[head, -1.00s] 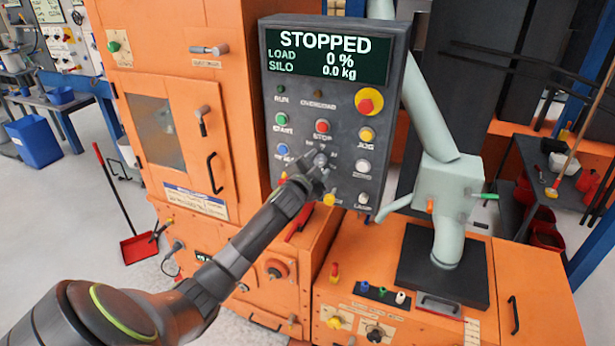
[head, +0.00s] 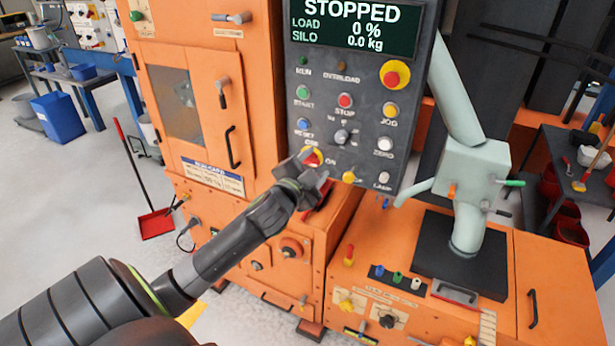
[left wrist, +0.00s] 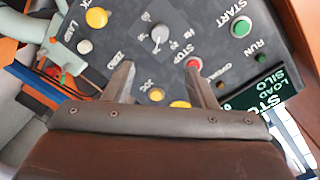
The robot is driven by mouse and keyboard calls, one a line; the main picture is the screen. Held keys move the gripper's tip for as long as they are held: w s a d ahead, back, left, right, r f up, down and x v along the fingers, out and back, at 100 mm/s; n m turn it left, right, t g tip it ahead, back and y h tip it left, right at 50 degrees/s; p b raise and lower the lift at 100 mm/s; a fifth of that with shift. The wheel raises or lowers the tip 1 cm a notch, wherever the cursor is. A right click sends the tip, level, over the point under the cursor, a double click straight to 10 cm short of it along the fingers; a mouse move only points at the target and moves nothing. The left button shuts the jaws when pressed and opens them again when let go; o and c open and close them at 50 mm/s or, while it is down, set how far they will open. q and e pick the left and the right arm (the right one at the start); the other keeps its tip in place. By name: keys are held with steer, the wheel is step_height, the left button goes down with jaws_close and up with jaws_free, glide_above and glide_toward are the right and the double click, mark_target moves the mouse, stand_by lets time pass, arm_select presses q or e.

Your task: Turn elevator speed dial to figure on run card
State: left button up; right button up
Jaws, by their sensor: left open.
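The speed dial (head: 342,136) is a small grey knob on the dark control panel (head: 297,80), below the red STOP button. It shows clear of my gripper; its setting is too small to read. In the left wrist view the dial (left wrist: 159,36) appears beyond the fingertips, with figures around it. My left gripper (head: 314,178) is open and empty, below and left of the dial in the head view. Its two fingers (left wrist: 160,68) are apart with nothing between them. The run card (head: 212,177) is on the orange cabinet; its figures are not legible. My right gripper is not in view.
The display (head: 352,27) reads STOPPED, load 0 %, silo 0.0 kg. A red-and-yellow emergency button (head: 394,74) and several other buttons surround the dial. A red-topped switch (head: 312,157) is close to my gripper. A pale green pipe (head: 470,185) stands at right.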

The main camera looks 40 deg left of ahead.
arm_select(q)
steer(key=shift+v, duration=1.55)
steer(key=s+a+f+n+g+b, duration=0.1)
steer(key=a+f+n+g+b, duration=0.25)
steer(key=f, duration=1.75)
steer(key=s+f+n+g+p, duration=0.1)
steer(key=s+f+g, duration=0.2)
steer(key=s+f, duration=0.55)
steer(key=s+f+n+g, duration=0.1)
steer(key=s+f+g, duration=0.2)
steer(key=f, duration=1.1)
steer(key=s+d+f+n+g+h, duration=0.1)
steer(key=s+d+f+g, duration=0.1)
steer(key=s+d+f, duration=0.2)
steer(key=s+d+f+n+g+b, duration=0.1)
steer(key=s+d+f, duration=0.3)
steer(key=s+f, duration=0.6)
steer(key=s+d+f+n+g+h, duration=0.1)
steer(key=s+d+f+g, duration=0.2)
steer(key=s, duration=1.5)
step_height(320, 180, down, 5)
steer(key=shift+s+d+f+h, duration=0.1)
steer(key=shift+s+d+h, duration=0.15)
steer(key=shift+d, duration=0.75)
